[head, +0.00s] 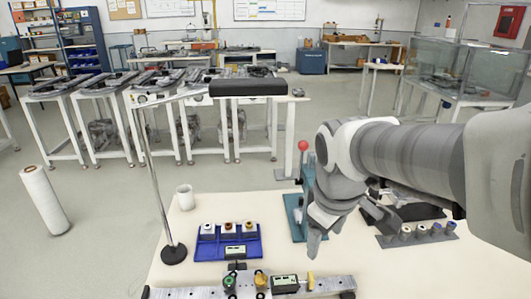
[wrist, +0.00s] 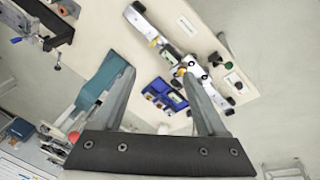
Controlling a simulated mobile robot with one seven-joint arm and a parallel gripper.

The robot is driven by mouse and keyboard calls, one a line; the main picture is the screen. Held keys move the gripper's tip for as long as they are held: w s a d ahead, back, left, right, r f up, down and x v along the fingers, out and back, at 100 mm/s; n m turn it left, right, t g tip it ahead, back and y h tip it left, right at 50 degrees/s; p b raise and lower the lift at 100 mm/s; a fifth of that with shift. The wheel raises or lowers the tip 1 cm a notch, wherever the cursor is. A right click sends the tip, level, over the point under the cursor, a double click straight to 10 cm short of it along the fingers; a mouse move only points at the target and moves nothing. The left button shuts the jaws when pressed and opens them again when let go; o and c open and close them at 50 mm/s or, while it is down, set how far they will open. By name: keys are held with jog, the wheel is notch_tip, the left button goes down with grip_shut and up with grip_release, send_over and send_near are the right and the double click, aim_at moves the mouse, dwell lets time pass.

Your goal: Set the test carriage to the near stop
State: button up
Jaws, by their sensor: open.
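A grey rail track (head: 195,292) runs along the near edge of the table in the head view, partly cut off by the frame. It carries a green ring-shaped part (head: 230,282), a yellow knob (head: 261,281), a dark display box (head: 285,284) and a yellow upright piece (head: 310,280). I cannot tell which of these is the test carriage. In the wrist view the track (wrist: 207,84) lies diagonally beyond my fingertips, with a yellow part (wrist: 180,72) on it. My gripper (head: 316,243) is above the table, behind the track. The wrist view shows my gripper (wrist: 158,74) open and empty.
A blue tray (head: 255,246) with several small capped pieces lies behind the track. A teal press with a red knob (head: 303,146) stands beside my arm. A stand pole (head: 158,190) and a white cup (head: 185,197) are at left.

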jog(key=w+a+f+n+g+p, duration=0.2)
jog(key=w+a+f+n, duration=0.15)
jog(key=w+n, duration=0.3)
jog(key=n+g+p, duration=0.1)
jog(key=n, duration=0.3)
send_over(284, 279)
notch_tip(284, 279, down, 6)
jog(key=shift+y, duration=0.4)
notch_tip(284, 279, down, 17)
jog(key=shift+s+b, duration=0.1)
jog(key=shift+b, duration=0.25)
grip_shut()
dwell(0.4)
